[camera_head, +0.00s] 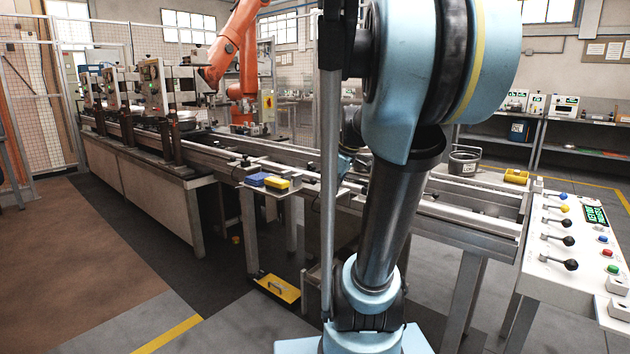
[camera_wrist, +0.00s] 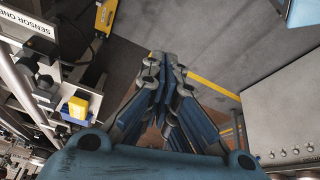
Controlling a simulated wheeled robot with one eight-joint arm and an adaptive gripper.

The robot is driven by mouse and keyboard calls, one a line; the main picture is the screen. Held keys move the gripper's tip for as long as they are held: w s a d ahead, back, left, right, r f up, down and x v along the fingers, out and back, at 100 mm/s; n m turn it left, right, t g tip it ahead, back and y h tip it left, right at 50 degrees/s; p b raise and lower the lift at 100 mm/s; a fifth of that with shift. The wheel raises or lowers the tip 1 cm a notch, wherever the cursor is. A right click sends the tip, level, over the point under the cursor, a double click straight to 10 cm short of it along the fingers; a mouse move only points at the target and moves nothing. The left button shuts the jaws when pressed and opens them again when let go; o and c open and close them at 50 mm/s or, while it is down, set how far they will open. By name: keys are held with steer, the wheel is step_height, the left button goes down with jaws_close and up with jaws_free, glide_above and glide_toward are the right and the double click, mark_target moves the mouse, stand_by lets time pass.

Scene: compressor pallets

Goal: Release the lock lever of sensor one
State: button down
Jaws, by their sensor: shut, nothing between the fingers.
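A white plate reading "SENSOR ONE" (camera_wrist: 27,22) is at the upper left of the wrist view. Beside and below it are metal fittings with dark round parts (camera_wrist: 44,88); I cannot tell which, if any, is the lock lever. My gripper (camera_wrist: 165,62) is in the middle of the wrist view, its fingers closed together and empty. It is to the right of the plate and fittings, apart from them, with the floor behind it. In the head view my arm hides the gripper, and the sensor one label cannot be made out.
A blue block (camera_head: 256,179) and a yellow block (camera_head: 277,184) sit on a small shelf by the conveyor (camera_head: 463,217). A control panel with black-knobbed levers (camera_head: 546,275) stands at the right. An orange robot arm (camera_head: 232,50) stands behind the line. The floor at front left is clear.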

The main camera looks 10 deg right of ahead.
steer(key=w+d+r+n+y, duration=0.1)
steer(key=w+d+r+n, duration=0.1)
steer(key=w, duration=0.5)
steer(key=w+d+r+n+t+y, duration=0.1)
steer(key=w+r+n, duration=0.3)
steer(key=w, duration=0.4)
steer(key=shift+w+d+r+n, duration=0.2)
steer(key=shift+d+r+n, duration=0.1)
steer(key=shift+d+n, duration=0.55)
steer(key=shift+a, duration=0.1)
steer(key=w+a+f, duration=0.5)
steer(key=w+f, duration=0.2)
steer(key=f, duration=0.2)
steer(key=shift+w, duration=0.2)
steer(key=shift+d, duration=0.15)
steer(key=shift+m+t, duration=0.25)
steer(key=shift+t, duration=0.05)
